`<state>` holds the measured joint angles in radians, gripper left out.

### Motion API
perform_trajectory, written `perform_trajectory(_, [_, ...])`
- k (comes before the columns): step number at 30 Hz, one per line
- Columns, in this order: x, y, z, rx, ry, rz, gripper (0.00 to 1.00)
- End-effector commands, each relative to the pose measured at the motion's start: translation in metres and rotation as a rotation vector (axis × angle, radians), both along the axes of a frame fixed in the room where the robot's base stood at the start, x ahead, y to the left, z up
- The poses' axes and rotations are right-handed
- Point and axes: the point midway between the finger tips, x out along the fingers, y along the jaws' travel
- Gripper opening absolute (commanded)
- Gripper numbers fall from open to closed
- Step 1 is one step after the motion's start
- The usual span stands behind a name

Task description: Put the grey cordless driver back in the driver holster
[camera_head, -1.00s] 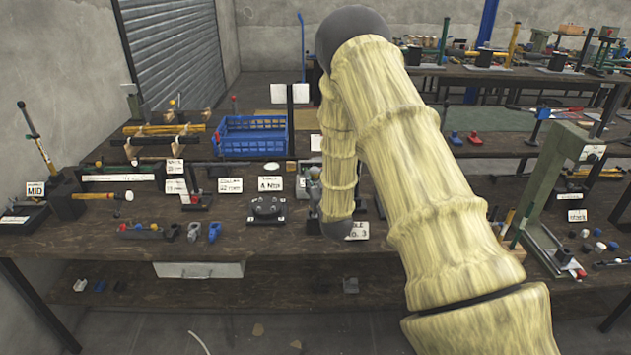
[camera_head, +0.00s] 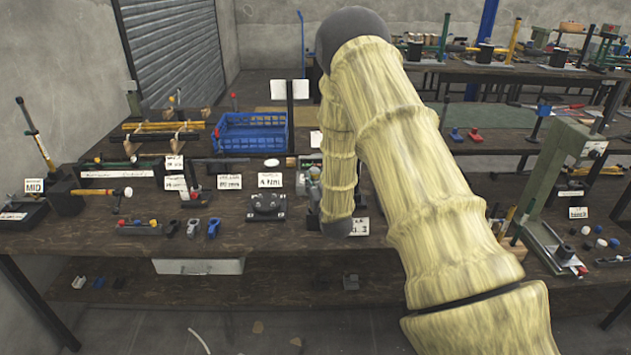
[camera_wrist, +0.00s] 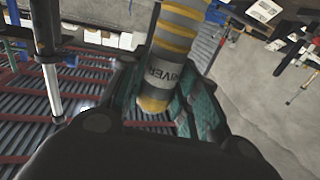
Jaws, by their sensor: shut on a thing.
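My gripper (camera_wrist: 155,105) shows in the wrist view, with dark fingers and teal-green pads either side of a banded cylinder. It is shut on this cylinder, which I take to be the grey cordless driver (camera_wrist: 160,68). It has a grey band with the letters "RIVER" showing, yellow bands above and a yellowish near end. The driver leans slightly, its far part running out of the top of the picture. In the head view my arm hides the gripper and the driver. I cannot make out the driver holster in either view.
A wooden workbench (camera_head: 120,255) carries a blue crate (camera_head: 250,147), a dark fixture (camera_head: 267,206), several label cards and small tools. A green press (camera_head: 548,170) stands at the right. In the wrist view, a dark post with a silver lower part (camera_wrist: 50,75) stands left of the driver.

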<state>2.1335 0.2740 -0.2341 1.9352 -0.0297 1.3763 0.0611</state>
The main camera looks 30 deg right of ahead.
Motion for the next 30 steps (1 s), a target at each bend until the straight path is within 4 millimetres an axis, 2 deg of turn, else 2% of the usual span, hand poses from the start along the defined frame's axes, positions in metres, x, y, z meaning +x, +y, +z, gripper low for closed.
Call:
perform_trajectory(20, [0.000, 0.000, -0.012, -0.001, -0.002, 0.000, 0.00])
perform_trajectory(21, [0.000, 0.000, -0.012, -0.001, -0.002, 0.000, 0.33])
perform_trajectory(24, [0.000, 0.000, -0.011, -0.001, -0.002, 0.000, 0.51])
perform_trajectory(25, [0.000, 0.000, -0.011, -0.001, -0.002, 0.000, 0.56])
perform_trajectory(30, [0.000, 0.000, -0.012, 0.000, -0.001, 0.000, 0.56])
